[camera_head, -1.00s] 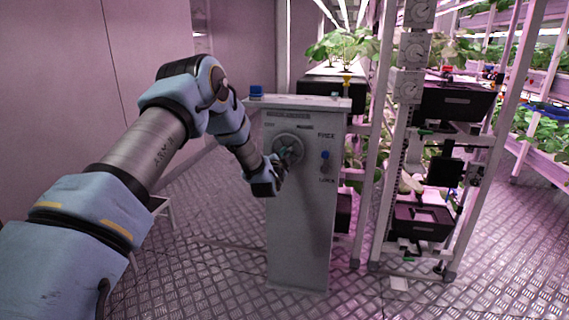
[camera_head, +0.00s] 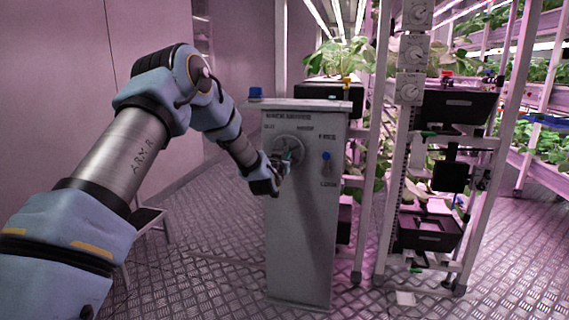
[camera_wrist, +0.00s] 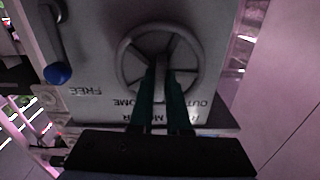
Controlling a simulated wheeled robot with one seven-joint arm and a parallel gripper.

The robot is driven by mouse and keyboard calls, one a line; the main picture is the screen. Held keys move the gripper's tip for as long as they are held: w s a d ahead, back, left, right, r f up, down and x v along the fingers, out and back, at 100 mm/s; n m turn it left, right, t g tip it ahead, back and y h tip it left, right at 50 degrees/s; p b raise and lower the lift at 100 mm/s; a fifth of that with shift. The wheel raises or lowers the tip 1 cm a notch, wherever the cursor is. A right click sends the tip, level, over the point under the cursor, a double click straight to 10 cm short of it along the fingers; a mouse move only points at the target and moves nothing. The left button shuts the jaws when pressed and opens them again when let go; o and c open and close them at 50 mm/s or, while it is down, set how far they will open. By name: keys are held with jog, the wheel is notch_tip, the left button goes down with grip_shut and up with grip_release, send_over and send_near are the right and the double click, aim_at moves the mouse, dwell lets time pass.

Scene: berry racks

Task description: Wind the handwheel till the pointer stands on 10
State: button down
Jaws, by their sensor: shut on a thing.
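The grey handwheel (camera_head: 288,148) is on the front of a grey cabinet (camera_head: 300,220) in the head view. In the wrist view the handwheel (camera_wrist: 128,62) shows upside down, with its rim and spokes. My gripper (camera_head: 286,160) is at the wheel.
A blue-knobbed lever (camera_head: 326,157) sits right of the wheel, near FREE and LOCK lettering; it shows in the wrist view (camera_wrist: 57,73). Plant racks with black trays (camera_head: 430,232) stand at right.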

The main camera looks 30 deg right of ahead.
jog(key=shift+f+n+b, duration=0.1)
jog(key=shift+n+b, duration=4.5)
jog(key=shift+n, duration=3.6)
jog(key=c, duration=0.9)
grip_release()
jog(key=v, duration=1)
jog(key=shift+s+a+p, duration=0.3)
jog(key=shift+p, duration=0.05)
